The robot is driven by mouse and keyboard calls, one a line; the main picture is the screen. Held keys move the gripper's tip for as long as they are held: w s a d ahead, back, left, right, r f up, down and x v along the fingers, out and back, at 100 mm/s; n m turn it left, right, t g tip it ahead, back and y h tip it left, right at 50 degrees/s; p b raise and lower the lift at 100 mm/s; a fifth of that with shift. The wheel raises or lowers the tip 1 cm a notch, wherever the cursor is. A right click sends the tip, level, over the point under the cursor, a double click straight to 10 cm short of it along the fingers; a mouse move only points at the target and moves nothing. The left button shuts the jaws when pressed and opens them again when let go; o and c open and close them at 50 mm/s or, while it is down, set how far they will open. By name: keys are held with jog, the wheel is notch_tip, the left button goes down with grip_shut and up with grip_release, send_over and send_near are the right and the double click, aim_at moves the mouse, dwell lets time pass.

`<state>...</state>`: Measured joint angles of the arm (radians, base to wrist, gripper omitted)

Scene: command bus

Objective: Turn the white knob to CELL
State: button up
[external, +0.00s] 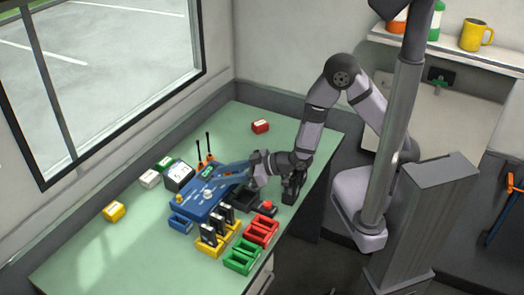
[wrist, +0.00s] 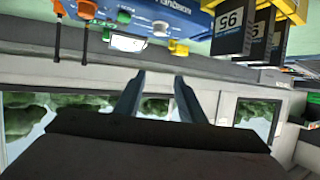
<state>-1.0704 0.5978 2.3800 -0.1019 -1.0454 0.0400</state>
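The blue control panel (external: 193,207) lies on the green bench, and the white knob (external: 207,194) stands on its top face. My gripper (external: 221,172) reaches in from the right, with its fingers above the far right part of the panel, apart from the knob. In the wrist view my gripper (wrist: 159,84) is open, with nothing between its fingers. The panel (wrist: 205,18) shows upside down along the top of that view.
Black upright modules (external: 208,234) stand in yellow holders in front of the panel. Red trays (external: 261,231) and green trays (external: 242,256) are at the front right. The bench's left front is clear.

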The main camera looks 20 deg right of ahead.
aim_at(209, 191)
jog(key=w+d+f+n+g+p, duration=0.3)
jog(key=w+f+n+g, duration=0.1)
jog(key=f+n+g, duration=0.1)
jog(key=shift+w+f+n+g+y, duration=0.3)
jog(key=shift+w+f+n+g, duration=0.15)
jog(key=shift+g, duration=0.55)
jog(key=shift+s, duration=0.15)
jog(key=shift+p+x, duration=1.2)
jog(key=shift+x, duration=2.35)
grip_shut()
